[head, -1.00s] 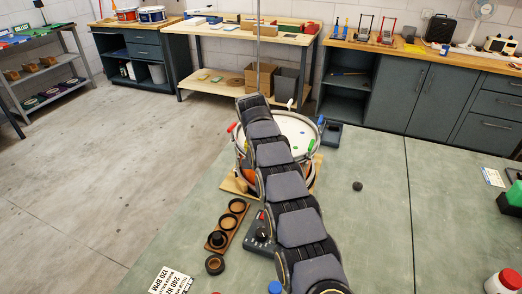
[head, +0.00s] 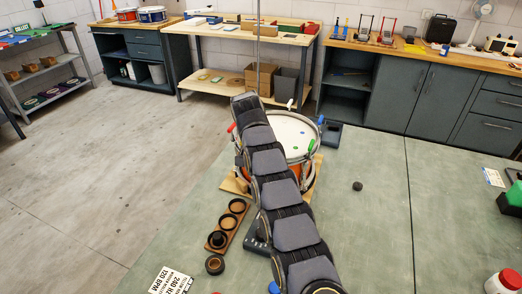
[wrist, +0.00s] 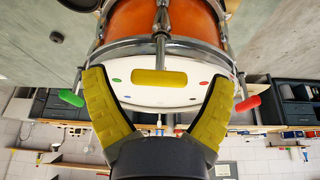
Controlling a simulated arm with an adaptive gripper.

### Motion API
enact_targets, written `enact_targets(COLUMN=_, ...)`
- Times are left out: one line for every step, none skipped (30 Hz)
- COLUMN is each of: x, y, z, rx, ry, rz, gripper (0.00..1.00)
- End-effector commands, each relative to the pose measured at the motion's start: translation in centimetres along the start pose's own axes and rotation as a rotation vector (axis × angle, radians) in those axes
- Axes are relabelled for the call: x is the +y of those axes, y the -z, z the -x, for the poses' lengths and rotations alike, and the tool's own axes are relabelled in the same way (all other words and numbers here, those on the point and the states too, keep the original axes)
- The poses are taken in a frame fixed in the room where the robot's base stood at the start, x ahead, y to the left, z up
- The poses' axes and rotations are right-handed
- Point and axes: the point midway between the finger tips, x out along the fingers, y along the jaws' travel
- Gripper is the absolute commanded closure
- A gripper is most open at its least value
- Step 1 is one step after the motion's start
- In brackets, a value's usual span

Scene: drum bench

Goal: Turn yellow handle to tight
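The yellow handle (wrist: 160,77) is a short bar lying crosswise on a metal rod at the drum's rim in the wrist view. My gripper (wrist: 160,83) has two yellow pads spread wide, one on each side of the yellow handle. Neither pad touches it; the gap on both sides is clear. The drum (wrist: 137,20) has an orange shell, metal hoop and white head. In the head view the drum (head: 290,135) stands behind my arm. My arm hides the yellow handle and my fingertips there.
A green handle (wrist: 70,97) and a red handle (wrist: 248,103) sit at the drum's rim to either side. A blue handle (head: 320,119) shows in the head view. A wooden holder with dark rings (head: 228,224) lies left of my arm. The bench right of the drum is mostly clear.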

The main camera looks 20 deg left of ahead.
Motion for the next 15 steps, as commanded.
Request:
enact_targets(x=0.02, y=-0.07, z=-0.09, rx=-0.002, ry=-0.001, rz=0.001, gripper=0.14)
enact_targets(x=0.02, y=-0.08, z=-0.11, rx=-0.002, ry=-0.001, rz=0.001, gripper=0.14)
enact_targets(x=0.03, y=-0.1, z=-0.13, rx=-0.003, ry=-0.002, rz=0.001, gripper=0.14)
enact_targets(x=0.03, y=-0.11, z=-0.16, rx=-0.003, ry=-0.002, rz=0.001, gripper=0.14)
enact_targets(x=0.04, y=-0.12, z=-0.17, rx=-0.003, ry=-0.002, rz=0.001, gripper=0.14)
enact_targets(x=0.04, y=-0.13, z=-0.18, rx=-0.004, ry=-0.002, rz=0.001, gripper=0.14)
enact_targets(x=0.04, y=-0.14, z=-0.2, rx=-0.004, ry=-0.002, rz=0.001, gripper=0.14)
enact_targets(x=0.05, y=-0.15, z=-0.21, rx=-0.004, ry=-0.003, rz=0.001, gripper=0.14)
enact_targets(x=0.05, y=-0.15, z=-0.19, rx=-0.004, ry=-0.003, rz=0.002, gripper=0.14)
enact_targets(x=0.05, y=-0.15, z=-0.15, rx=-0.004, ry=-0.003, rz=0.002, gripper=0.14)
enact_targets(x=0.05, y=-0.15, z=-0.09, rx=-0.005, ry=-0.003, rz=0.002, gripper=0.14)
enact_targets(x=0.04, y=-0.14, z=0.04, rx=-0.005, ry=-0.003, rz=0.002, gripper=0.14)
enact_targets(x=0.04, y=-0.15, z=0.17, rx=-0.005, ry=-0.003, rz=0.002, gripper=0.14)
enact_targets(x=0.04, y=-0.15, z=0.32, rx=-0.005, ry=-0.003, rz=0.002, gripper=0.14)
enact_targets(x=0.04, y=-0.17, z=0.57, rx=-0.006, ry=-0.003, rz=0.003, gripper=0.14)
